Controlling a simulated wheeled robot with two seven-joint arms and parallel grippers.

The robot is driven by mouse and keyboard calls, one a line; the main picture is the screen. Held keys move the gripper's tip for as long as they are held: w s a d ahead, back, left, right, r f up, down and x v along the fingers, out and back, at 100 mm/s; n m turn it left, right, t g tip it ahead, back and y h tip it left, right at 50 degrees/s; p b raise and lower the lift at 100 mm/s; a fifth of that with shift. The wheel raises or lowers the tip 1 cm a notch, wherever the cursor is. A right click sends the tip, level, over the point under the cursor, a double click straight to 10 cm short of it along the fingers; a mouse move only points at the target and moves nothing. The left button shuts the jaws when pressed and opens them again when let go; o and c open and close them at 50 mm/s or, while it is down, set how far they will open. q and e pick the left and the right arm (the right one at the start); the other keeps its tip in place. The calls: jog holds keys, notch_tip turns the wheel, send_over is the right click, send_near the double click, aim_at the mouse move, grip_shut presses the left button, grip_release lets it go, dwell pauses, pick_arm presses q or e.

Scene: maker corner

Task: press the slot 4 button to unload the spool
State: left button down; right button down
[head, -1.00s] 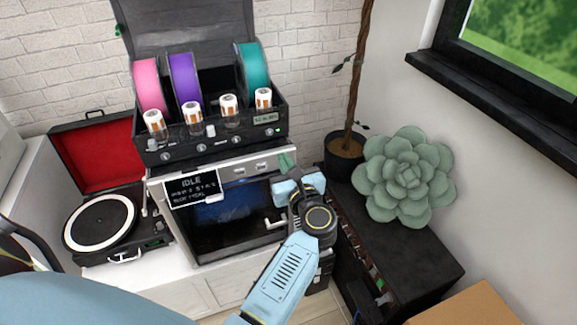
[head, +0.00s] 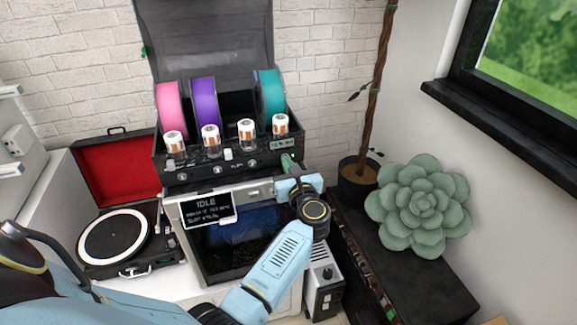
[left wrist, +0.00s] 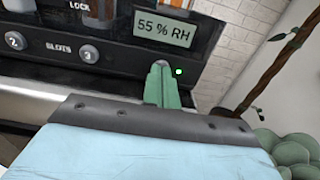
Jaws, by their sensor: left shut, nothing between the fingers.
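The spool box (head: 225,170) stands on the printer, its lid raised. It holds a pink spool (head: 170,104), a purple spool (head: 204,98) and, in the rightmost place, a teal spool (head: 271,93). In the left wrist view, the button marked 2 (left wrist: 15,41) and the button marked 3 (left wrist: 88,53) show on its front. My left gripper (head: 289,162) is shut and empty at the right end of that front. Its green fingertips (left wrist: 160,72) cover the spot right of button 3, below the humidity display (left wrist: 165,30). The slot 4 button is mostly or wholly hidden there; I cannot tell whether they touch it.
The printer (head: 235,235) below has a screen (head: 208,209) reading IDLE. A record player (head: 115,236) stands left. A potted trunk plant (head: 358,183) and a large succulent (head: 420,205) are close on the right. A green light (left wrist: 178,72) glows beside the fingertips.

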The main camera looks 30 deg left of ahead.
pick_arm(q)
jog(key=shift+w+a+b, duration=0.3)
jog(key=shift+a+b, duration=0.1)
jog(key=shift+b, duration=0.2)
jog(key=shift+r, duration=0.15)
jog(key=shift+a+r, duration=0.15)
jog(key=shift+r, duration=0.1)
jog(key=b+v, duration=0.1)
jog(key=v, duration=1.3)
jog(key=shift+d+f, duration=0.35)
jog(key=shift+f, duration=0.05)
jog(key=shift+s, duration=0.1)
